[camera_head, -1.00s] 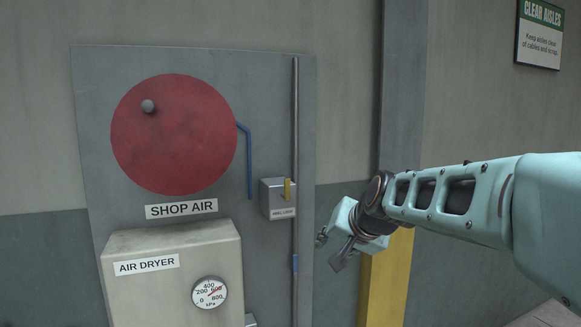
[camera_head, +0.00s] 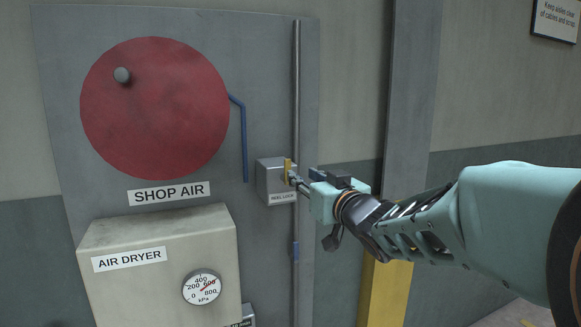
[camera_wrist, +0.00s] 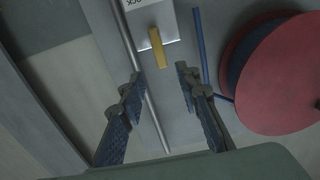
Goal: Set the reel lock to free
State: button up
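The reel lock is a small grey box (camera_head: 272,180) with a label on its lower front and a yellow lever (camera_head: 288,170), on the grey panel right of the red reel (camera_head: 155,108). In the wrist view the yellow lever (camera_wrist: 158,47) lies ahead of my fingertips, roughly between their lines. My gripper (camera_wrist: 160,82) is open with nothing between its fingers. In the head view my gripper (camera_head: 299,184) is at the right side of the box, close to the lever. I cannot tell from the head view whether a fingertip touches it.
A vertical grey pipe (camera_head: 297,100) runs right beside the box, behind my fingers. A blue hose (camera_head: 245,140) hangs left of the box. The air dryer cabinet (camera_head: 160,285) with a gauge (camera_head: 202,288) stands below left. A grey and yellow post (camera_head: 388,290) is at the right.

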aim_at(289, 166)
jog(key=p+x, duration=0.2)
jog(key=x, duration=0.8)
jog(key=shift+w+a, duration=0.15)
jog(key=shift+w, duration=0.1)
jog(key=shift+c, duration=0.2)
grip_shut()
